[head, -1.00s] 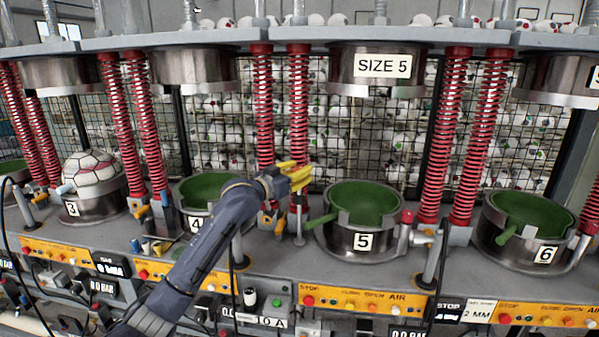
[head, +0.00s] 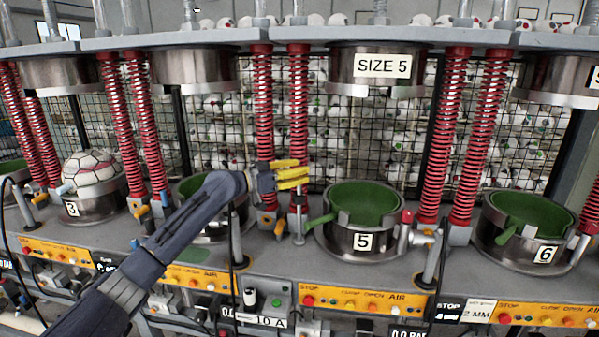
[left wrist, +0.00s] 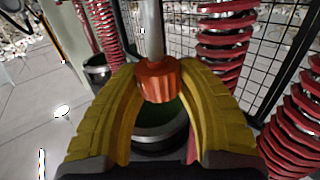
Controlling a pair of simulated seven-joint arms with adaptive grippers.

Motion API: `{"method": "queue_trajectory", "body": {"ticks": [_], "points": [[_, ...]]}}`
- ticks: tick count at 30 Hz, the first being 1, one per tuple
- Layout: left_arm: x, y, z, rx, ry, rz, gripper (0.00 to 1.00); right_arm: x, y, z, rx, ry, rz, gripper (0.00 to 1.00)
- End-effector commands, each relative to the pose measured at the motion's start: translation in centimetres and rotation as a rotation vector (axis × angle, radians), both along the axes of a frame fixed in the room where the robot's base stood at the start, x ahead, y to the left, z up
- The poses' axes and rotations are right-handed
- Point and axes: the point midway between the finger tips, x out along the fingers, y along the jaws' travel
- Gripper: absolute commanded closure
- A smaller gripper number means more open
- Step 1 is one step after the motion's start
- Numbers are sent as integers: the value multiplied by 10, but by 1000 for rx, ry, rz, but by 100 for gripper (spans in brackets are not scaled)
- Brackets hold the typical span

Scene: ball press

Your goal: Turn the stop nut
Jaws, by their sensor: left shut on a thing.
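The stop nut (left wrist: 157,82) is an orange-red knurled collar on an upright steel rod (left wrist: 152,30) in the left wrist view. My left gripper (head: 292,175) has yellow fingers and is shut on the nut, one finger on each side of it. In the head view the fingers hide the nut, and the rod's lower part (head: 298,222) shows beneath them, left of the press cup marked 5 (head: 340,236). My right gripper is not in view.
Red spring columns (head: 298,110) stand close behind the gripper. A steel upper mould labelled SIZE 5 (head: 350,72) hangs above cup 5. Cup 6 (head: 500,243) stands at the right. Yellow control panels (head: 365,300) line the bench front. My forearm partly covers the cup left of the rod.

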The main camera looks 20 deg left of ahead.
Motion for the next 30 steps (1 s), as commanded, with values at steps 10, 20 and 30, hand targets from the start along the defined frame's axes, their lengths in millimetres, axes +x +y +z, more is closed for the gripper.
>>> {"method": "queue_trajectory", "body": {"ticks": [10, 20, 30], "points": [[0, 0, -1, -1, 1, -136, 94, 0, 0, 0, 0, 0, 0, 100], [0, 0, -1, -1, 1, -257, 94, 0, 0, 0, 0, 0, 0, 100], [0, -1, -1, 0, 3, -332, 94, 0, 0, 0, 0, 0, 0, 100]]}}
